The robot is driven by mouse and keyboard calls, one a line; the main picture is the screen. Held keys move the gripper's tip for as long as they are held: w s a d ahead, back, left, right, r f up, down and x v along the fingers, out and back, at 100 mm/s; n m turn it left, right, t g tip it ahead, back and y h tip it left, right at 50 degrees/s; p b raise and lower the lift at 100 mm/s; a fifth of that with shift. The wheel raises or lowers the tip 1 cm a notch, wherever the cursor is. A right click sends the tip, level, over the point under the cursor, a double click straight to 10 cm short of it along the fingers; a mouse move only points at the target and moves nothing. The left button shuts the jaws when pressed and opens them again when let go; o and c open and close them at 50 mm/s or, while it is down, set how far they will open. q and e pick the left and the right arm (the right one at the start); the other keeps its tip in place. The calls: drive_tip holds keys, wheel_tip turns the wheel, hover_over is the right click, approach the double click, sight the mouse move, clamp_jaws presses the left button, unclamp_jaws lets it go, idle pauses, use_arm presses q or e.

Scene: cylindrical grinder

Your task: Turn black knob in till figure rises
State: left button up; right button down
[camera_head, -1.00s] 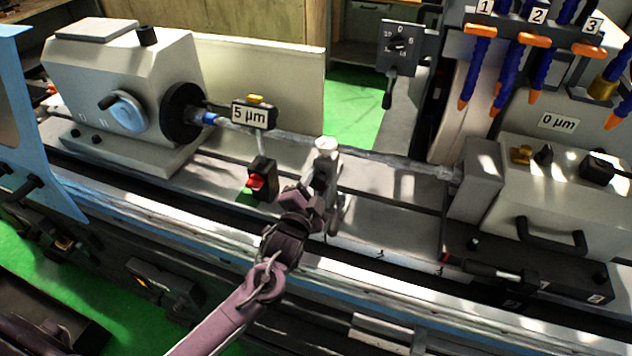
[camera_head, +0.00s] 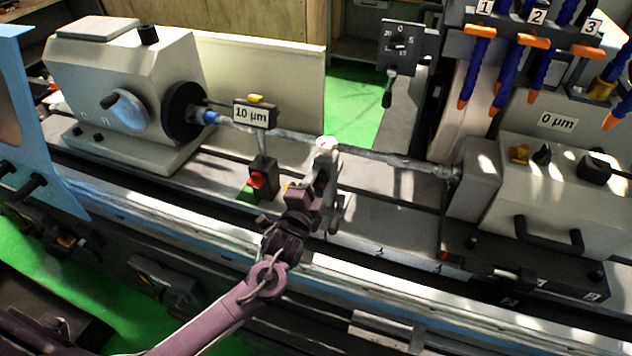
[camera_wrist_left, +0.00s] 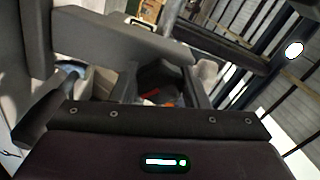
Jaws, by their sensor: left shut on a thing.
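The figure "10 µm" shows on a black display (camera_head: 254,114) above the workpiece bar. My left gripper (camera_head: 318,182) is at the pale steady rest (camera_head: 327,148) that stands around or beside the bar. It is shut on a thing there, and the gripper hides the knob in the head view. In the left wrist view, a dark thing that looks like the black knob (camera_wrist_left: 160,82) sits between the fingers of the gripper (camera_wrist_left: 175,62). The fingers partly cover it. My right gripper is not in view.
A small box with a red button (camera_head: 257,181) stands just left of my gripper. A second display (camera_head: 557,121) reads "0 µm" on the right. The headstock (camera_head: 120,85) is left, the tailstock (camera_head: 565,190) right. Blue coolant hoses (camera_head: 502,75) hang at upper right.

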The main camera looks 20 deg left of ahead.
use_arm(q)
drive_tip(key=o, duration=1)
drive_tip(key=shift+s+f+b, duration=0.2)
drive_tip(key=shift+s+b, duration=0.1)
drive_tip(key=shift+s, duration=0.25)
drive_tip(key=s+b, duration=0.2)
drive_tip(key=s, duration=0.4)
drive_tip(key=shift+s+a+r, duration=0.1)
drive_tip(key=shift+s+r, duration=0.05)
drive_tip(key=shift+s, duration=0.25)
